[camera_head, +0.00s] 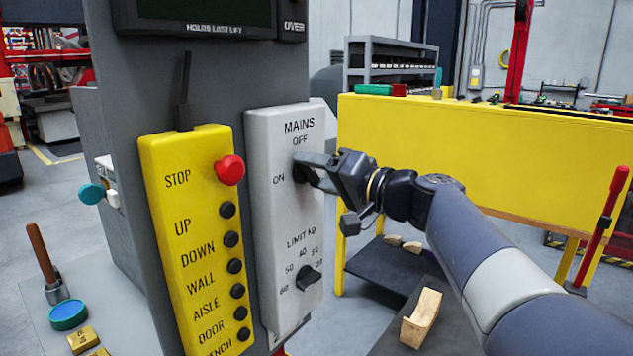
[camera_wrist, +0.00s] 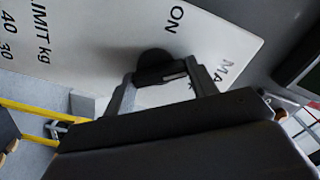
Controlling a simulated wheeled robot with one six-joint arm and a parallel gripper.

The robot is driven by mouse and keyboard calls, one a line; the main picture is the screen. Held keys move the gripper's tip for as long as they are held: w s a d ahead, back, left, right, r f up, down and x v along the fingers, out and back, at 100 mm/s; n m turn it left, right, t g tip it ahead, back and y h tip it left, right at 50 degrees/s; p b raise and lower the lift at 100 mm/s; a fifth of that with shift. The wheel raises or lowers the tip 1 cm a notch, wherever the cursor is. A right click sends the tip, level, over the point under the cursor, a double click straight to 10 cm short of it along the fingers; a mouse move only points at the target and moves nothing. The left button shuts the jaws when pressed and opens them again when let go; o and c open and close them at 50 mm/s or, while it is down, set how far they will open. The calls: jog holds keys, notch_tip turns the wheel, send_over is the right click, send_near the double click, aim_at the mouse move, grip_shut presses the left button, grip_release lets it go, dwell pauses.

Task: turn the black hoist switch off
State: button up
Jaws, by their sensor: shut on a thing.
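The black switch (camera_head: 298,168) sits on the grey panel (camera_head: 262,215) marked MAINS, with OFF above it and ON to its left. In the wrist view the black knob (camera_wrist: 152,64) lies between my two fingers, below the ON label, with a short pale mark on it. My gripper (camera_head: 308,172) reaches the switch from the right and is shut on it. The fingers also show in the wrist view (camera_wrist: 163,84). They partly hide the knob in the head view, and I cannot tell exactly where it points.
A black LIMIT kg knob (camera_head: 309,278) is lower on the same panel. A yellow box (camera_head: 190,240) with a red STOP button (camera_head: 230,170) and several black buttons stands just left. A yellow bench (camera_head: 480,150) is behind my arm; a wooden block (camera_head: 421,318) lies below.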

jog(key=m, duration=0.3)
jog(key=shift+w+m, duration=0.1)
jog(key=shift+m, duration=1.9)
jog(key=o, duration=1)
jog(key=shift+d, duration=0.1)
jog(key=b+v, duration=0.1)
jog(key=v, duration=0.9)
jog(key=shift+s+d+b, duration=0.25)
jog(key=shift+d+b, duration=0.05)
